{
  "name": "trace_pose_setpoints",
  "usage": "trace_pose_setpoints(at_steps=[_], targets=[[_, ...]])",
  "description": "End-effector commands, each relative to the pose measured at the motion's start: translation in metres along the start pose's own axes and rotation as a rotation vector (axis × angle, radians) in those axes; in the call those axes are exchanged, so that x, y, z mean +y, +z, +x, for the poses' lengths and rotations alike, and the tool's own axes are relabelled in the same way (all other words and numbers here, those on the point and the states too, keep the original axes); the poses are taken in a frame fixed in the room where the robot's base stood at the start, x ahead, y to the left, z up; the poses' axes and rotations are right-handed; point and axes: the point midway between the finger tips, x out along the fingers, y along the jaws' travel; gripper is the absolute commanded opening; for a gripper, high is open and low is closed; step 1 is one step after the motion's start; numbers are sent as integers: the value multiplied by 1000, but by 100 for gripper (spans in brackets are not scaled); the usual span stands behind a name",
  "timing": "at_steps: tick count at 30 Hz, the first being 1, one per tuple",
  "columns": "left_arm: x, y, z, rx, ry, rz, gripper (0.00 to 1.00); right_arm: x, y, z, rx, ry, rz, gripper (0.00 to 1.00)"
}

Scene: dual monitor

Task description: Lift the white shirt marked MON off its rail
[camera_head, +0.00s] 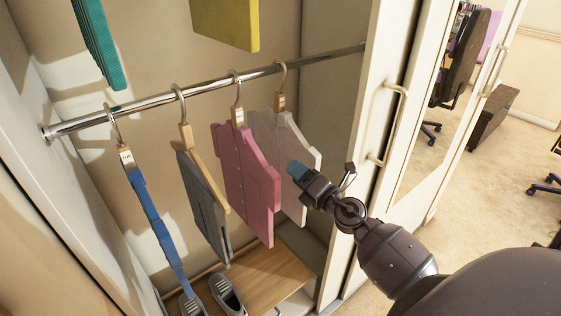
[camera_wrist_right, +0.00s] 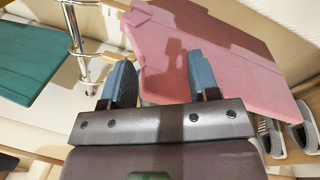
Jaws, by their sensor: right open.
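The white shirt (camera_head: 300,150) hangs from a hook (camera_head: 281,75) on the metal rail (camera_head: 215,83), the furthest right of the hanging garments. Its wooden tag (camera_head: 280,100) is too small to read. My right gripper (camera_head: 294,168) is in front of the white shirt's lower part, overlapping it in the head view; contact cannot be told. In the wrist view my right gripper (camera_wrist_right: 160,76) is open, its blue fingers apart, with the pink shirt (camera_wrist_right: 220,50) beyond them. I cannot make out the white shirt there. My left gripper is not in view.
The pink shirt hangs just left of the white one, then a grey garment (camera_head: 203,200) and blue trousers (camera_head: 153,215). The wardrobe's right panel (camera_head: 365,130) is close to my right arm. Shoes (camera_head: 226,293) stand below near a wooden shelf (camera_head: 262,268).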

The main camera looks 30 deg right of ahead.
Motion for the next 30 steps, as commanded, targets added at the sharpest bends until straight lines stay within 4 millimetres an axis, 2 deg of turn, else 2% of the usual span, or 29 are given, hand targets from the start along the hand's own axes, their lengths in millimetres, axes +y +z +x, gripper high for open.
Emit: trace_pose_setpoints(at_steps=[1, 6, 15, 21, 25, 30], targets=[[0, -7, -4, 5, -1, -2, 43, 13, 14, 11, 11, 13, -102, 55], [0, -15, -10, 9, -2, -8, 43, 35, 48, 41, 49, 12, -436, 55], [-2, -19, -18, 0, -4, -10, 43, 59, 108, 77, 75, -74, -905, 55], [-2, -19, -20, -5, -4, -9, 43, 66, 132, 88, 76, -127, -1057, 55], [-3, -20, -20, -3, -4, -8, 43, 65, 136, 99, 76, -137, -1080, 55], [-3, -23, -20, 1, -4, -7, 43, 61, 136, 123, 76, -137, -1080, 55]])
